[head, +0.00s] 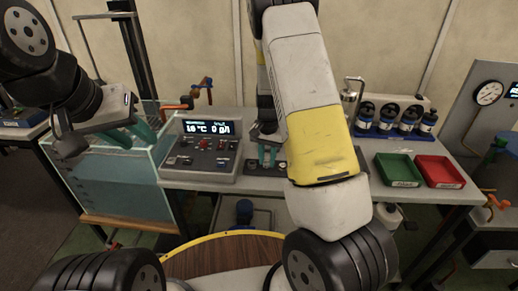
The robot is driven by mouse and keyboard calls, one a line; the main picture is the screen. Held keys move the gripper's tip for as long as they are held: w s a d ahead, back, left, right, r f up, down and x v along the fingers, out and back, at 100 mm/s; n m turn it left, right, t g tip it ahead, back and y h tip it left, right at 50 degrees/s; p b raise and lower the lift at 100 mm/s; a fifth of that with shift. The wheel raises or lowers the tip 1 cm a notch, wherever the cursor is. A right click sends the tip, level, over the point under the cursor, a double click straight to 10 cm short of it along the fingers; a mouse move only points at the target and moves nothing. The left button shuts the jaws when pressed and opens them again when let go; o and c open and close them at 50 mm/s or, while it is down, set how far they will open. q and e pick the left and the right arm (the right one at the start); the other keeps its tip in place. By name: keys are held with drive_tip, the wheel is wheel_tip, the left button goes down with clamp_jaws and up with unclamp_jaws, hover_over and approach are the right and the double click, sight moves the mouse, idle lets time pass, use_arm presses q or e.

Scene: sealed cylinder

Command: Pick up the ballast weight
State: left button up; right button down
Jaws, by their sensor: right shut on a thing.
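My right gripper (267,154) is low over the bench, just right of the control box, with its teal fingers pointing down. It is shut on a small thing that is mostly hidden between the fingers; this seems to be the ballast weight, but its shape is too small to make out. A dark low holder or plate (251,165) lies on the bench at the fingertips. I cannot tell whether the held thing touches it. My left gripper (131,136) is open and empty above the glass water tank (112,178), with its teal fingers apart.
The control box (208,148) with a lit display stands between the tank and my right gripper. A green tray (397,171) and a red tray (439,172) lie on the bench at right. Several dark bottles (396,120) stand in a blue rack behind. My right forearm hides the bench middle.

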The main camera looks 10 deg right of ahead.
sight(266, 164)
drive_tip(key=r, duration=0.2)
drive_tip(key=s, duration=0.1)
drive_tip(key=shift+a+r, duration=0.25)
drive_tip(key=shift+r, duration=0.15)
drive_tip(key=s+a, duration=0.3)
drive_tip(key=s, duration=0.3)
drive_tip(key=s+a+r, duration=0.1)
drive_tip(key=s+a, duration=0.2)
drive_tip(key=s, duration=0.4)
drive_tip(key=shift+s+r, duration=0.2)
drive_tip(key=shift+s, duration=0.1)
